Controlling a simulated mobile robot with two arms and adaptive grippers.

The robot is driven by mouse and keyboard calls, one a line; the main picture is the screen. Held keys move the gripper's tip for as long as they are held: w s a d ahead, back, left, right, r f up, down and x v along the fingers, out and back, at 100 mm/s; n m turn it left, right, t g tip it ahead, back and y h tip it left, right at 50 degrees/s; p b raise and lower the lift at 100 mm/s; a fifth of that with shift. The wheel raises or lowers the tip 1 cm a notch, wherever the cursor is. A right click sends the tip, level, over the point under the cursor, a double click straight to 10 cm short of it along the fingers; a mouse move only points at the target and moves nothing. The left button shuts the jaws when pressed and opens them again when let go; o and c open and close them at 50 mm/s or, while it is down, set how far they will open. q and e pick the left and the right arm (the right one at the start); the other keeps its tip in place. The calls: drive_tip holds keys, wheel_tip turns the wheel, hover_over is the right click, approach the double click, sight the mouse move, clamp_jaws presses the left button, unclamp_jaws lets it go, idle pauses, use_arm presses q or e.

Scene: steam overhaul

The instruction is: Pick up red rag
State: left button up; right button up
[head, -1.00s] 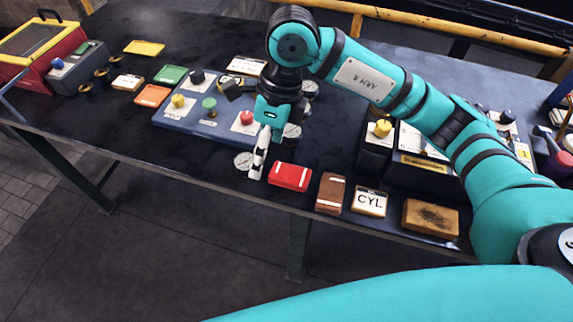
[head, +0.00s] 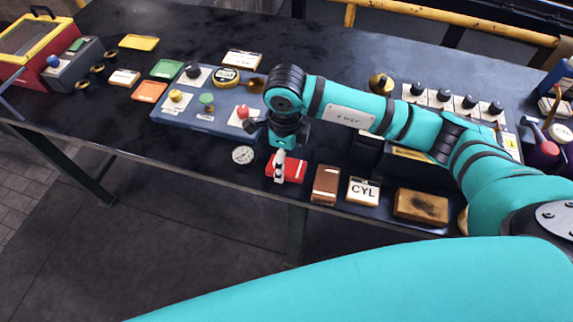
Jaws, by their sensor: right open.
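The red rag (head: 293,172) is a folded red piece with white stripes, lying flat near the front edge of the dark workbench. My right gripper (head: 279,172) points down directly over its left part, with its fingers hiding some of it. The gripper is open. I cannot tell whether the fingertips touch the rag. My left gripper is not in view.
A brown folded piece (head: 326,184), a white CYL block (head: 363,191) and a stained tan pad (head: 421,206) lie to the right along the front edge. A gauge (head: 243,155) is left of the rag. A blue panel with knobs (head: 207,116) sits behind it.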

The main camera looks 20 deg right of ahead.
sight(286, 165)
drive_tip(key=shift+d+f+p, duration=0.1)
drive_tip(key=shift+f+p, duration=0.25)
drive_tip(key=shift+f, duration=0.05)
drive_tip(key=f, duration=0.1)
drive_tip(key=f+p, duration=0.1)
drive_tip(key=f, duration=0.1)
drive_tip(key=shift+w+d+f, duration=0.1)
drive_tip(key=shift+w+f, duration=0.15)
drive_tip(key=shift+f, duration=0.4)
drive_tip(key=shift+c, duration=0.4)
drive_tip(key=c, duration=1.2)
drive_tip(key=shift+r, duration=0.15)
